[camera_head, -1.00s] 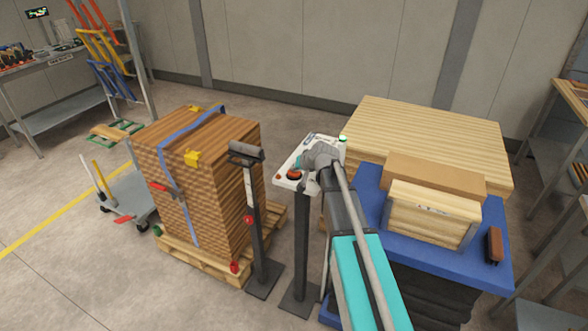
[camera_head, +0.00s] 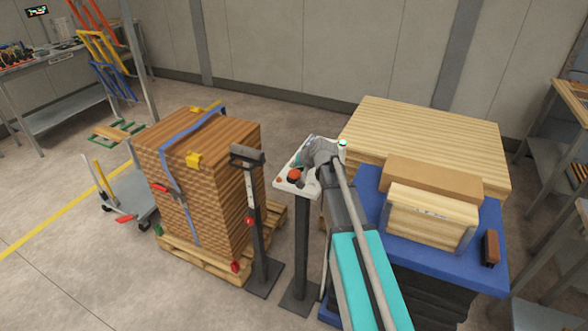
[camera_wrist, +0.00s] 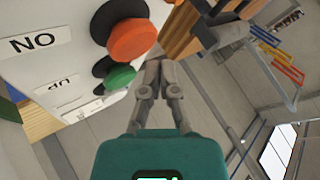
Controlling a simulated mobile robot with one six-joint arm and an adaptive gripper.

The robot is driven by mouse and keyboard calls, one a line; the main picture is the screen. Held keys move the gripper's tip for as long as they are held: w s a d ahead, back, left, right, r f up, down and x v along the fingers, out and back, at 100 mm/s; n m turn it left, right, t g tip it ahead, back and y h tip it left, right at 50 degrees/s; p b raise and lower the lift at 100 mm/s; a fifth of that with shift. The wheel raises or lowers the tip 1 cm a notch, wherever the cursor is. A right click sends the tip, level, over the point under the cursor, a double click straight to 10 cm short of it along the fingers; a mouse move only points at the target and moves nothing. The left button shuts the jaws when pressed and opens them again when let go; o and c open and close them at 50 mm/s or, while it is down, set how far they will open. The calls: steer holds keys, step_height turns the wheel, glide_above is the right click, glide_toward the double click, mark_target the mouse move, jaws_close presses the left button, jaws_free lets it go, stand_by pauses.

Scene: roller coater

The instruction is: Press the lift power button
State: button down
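The light-coloured control panel (camera_head: 284,183) stands on a dark post in the head view. In the wrist view the panel (camera_wrist: 70,75) fills the left side. It carries a large orange-red button (camera_wrist: 131,39) beside an upside-down label reading "ON" (camera_wrist: 33,42). A green button (camera_wrist: 120,77) sits just below it, and a dark button lies lower down, partly seen. My gripper (camera_wrist: 157,66) has its fingertips together, empty, right beside the green button; I cannot tell whether they touch it. In the head view my arm hides part of the panel, and the red button (camera_head: 294,175) shows left of the wrist.
A strapped wood stack (camera_head: 215,195) on a pallet stands left of the panel, with a thin dark stand (camera_head: 257,215) between. A blue lift table (camera_head: 400,240) with wooden boxes is at the right, with a large pale wood stack (camera_head: 430,130) behind it.

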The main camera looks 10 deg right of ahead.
mark_target(294, 173)
steer(key=shift+r+p, duration=1.35)
steer(key=shift+r, duration=0.3)
stand_by(1.1)
